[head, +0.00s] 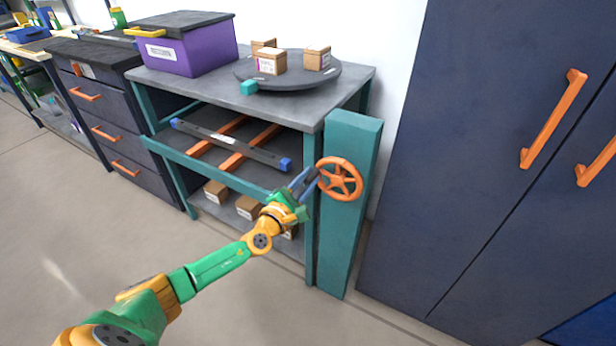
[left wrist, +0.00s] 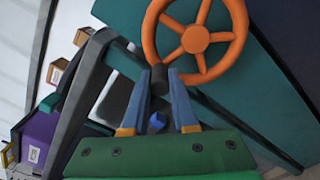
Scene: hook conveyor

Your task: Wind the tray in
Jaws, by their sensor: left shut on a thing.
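An orange handwheel (head: 340,180) with spokes is mounted on a teal post (head: 348,240) at the right end of the workbench. It also shows in the left wrist view (left wrist: 195,39). My left gripper (head: 312,178) is at the wheel's left side. Its blue fingers are shut on a dark grip (left wrist: 159,77) at the wheel's rim. A dark bar with blue ends (head: 230,143) lies across two orange rails (head: 250,147) on the middle shelf. No other tray shape is clear there. My right gripper is not in view.
The bench top (head: 205,88) holds a purple box (head: 190,52) and a dark turntable (head: 290,76) with several small cartons. A dark cabinet (head: 450,130) with orange handles stands right of the post. The floor at front left is clear.

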